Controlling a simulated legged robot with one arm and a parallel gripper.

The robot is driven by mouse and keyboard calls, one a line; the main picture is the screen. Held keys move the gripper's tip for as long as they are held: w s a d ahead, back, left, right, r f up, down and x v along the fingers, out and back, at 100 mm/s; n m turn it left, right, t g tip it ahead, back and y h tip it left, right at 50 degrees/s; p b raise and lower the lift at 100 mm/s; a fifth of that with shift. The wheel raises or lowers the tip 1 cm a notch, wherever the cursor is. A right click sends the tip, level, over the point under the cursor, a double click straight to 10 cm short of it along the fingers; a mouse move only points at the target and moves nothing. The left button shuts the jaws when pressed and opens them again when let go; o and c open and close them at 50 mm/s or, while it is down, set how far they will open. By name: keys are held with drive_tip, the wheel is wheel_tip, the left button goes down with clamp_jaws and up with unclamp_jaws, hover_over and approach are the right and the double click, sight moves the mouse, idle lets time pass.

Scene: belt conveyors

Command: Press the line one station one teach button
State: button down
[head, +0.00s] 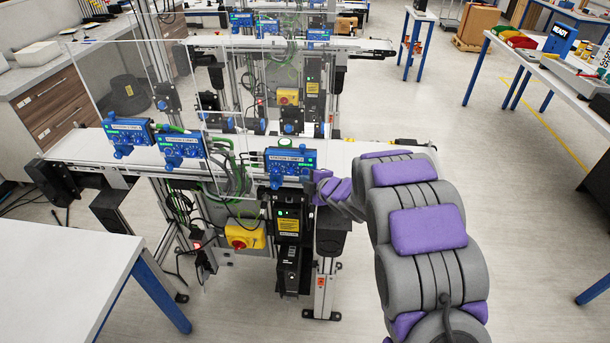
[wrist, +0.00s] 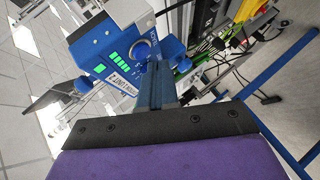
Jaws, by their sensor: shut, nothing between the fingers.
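A blue control unit (head: 290,162) with small green displays and a white label is fixed at the right part of the nearest conveyor. My gripper (head: 314,182) is shut and empty just right of this unit. In the wrist view the shut fingers (wrist: 158,84) point at a blue unit (wrist: 118,58) with green displays, a round dial and blue knobs. The fingertips overlap its lower edge; I cannot tell whether they touch.
Two more blue units (head: 128,134) (head: 182,147) stand further left on the conveyor (head: 85,150). A yellow box with a red switch (head: 245,237) hangs below. A white table (head: 70,275) is at the lower left. The floor to the right is clear.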

idle(0.3)
drive_tip(key=s+b, duration=0.3)
drive_tip(key=s, duration=0.2)
drive_tip(key=shift+a, duration=0.1)
idle(0.8)
